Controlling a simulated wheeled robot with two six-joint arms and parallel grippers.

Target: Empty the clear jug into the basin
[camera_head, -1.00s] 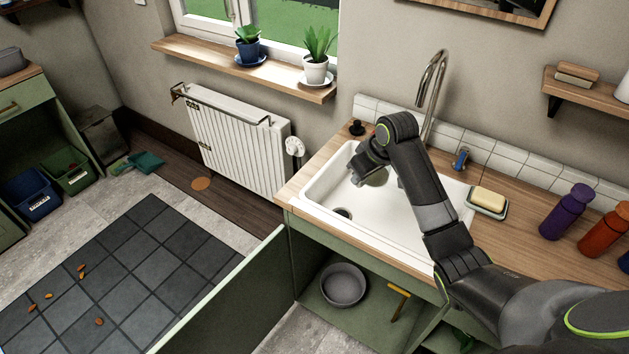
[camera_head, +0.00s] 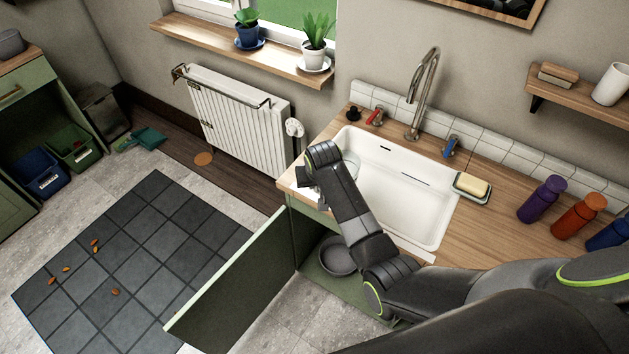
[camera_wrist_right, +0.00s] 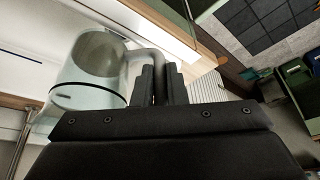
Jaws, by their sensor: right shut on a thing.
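The clear jug (camera_wrist_right: 92,72) shows in the right wrist view, its open mouth and side handle in sight. My right gripper (camera_wrist_right: 158,84) is shut on the jug's handle. In the head view the gripper (camera_head: 312,188) is over the left end of the basin, by its front left edge. Only a pale sliver of the jug (camera_head: 352,164) shows there beside my forearm. I cannot tell what the jug holds or exactly how far it tilts. The basin (camera_head: 408,205) is white, set in the wooden counter, and its visible part looks empty. My left gripper is out of view.
A tall tap (camera_head: 424,95) stands behind the basin. A soap dish (camera_head: 471,192) and a purple bottle (camera_head: 542,200) with other bottles are to its right. An open green cupboard door (camera_head: 235,290) juts out below the counter, with a grey bowl (camera_head: 338,262) inside.

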